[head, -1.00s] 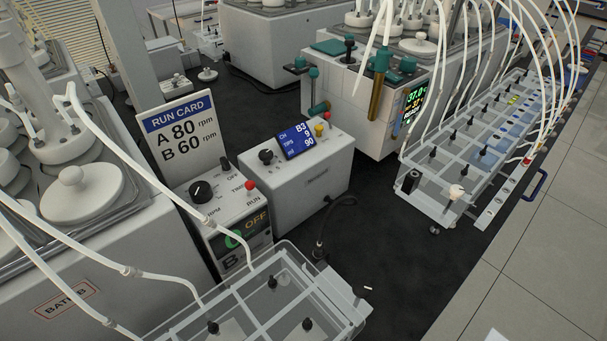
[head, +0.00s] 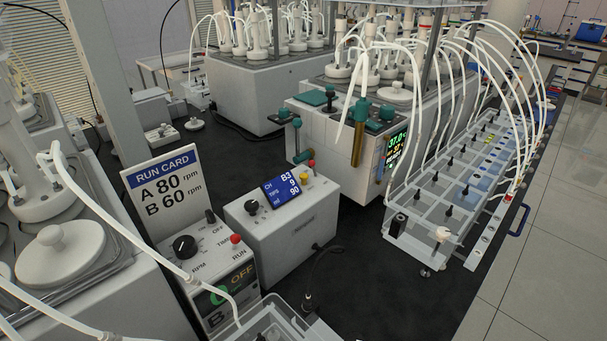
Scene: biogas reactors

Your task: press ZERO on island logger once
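The island logger appears to be the white box (head: 290,226) in the middle of the head view, on the dark bench top. Its blue display (head: 286,189) reads CH B3, TIPS 9, ml 90. A black knob (head: 251,207) is left of the display. A yellow button (head: 304,175) and a red knob or button (head: 312,165) are at its right end. No ZERO label is readable, so I cannot tell which control it names. My gripper is not in view.
A controller (head: 221,282) with a black dial and red RUN button stands front left, its display reading OFF. A run card (head: 166,190) says A 80, B 60 rpm. White tubes cross the left foreground. A clear tray (head: 405,243) stands right.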

